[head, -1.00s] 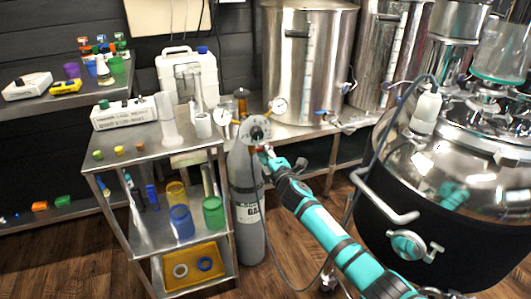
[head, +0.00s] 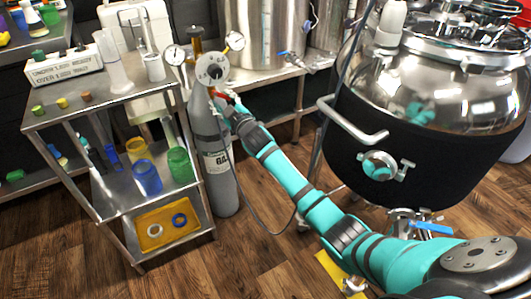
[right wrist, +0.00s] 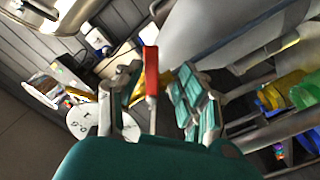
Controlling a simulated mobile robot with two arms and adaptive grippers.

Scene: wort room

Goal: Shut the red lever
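The red lever (head: 223,97) is by the neck of the grey gas cylinder (head: 210,150), just below the round gauge panel (head: 212,70). My right gripper (head: 229,104) is at the lever, reaching in from the lower right. In the right wrist view, the red lever (right wrist: 151,72) stands up between the two fingers of my right gripper (right wrist: 158,82). The fingers are apart, with a gap visible on the lever's right side. Whether the left finger touches it I cannot tell. My left gripper is not in view.
A metal shelf cart (head: 95,88) with cups and a yellow tray (head: 142,236) stands left of the cylinder. A large black-clad kettle (head: 430,150) with a blue-handled valve (head: 432,229) stands to the right. A hose hangs beside the cylinder. Wooden floor is open in front.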

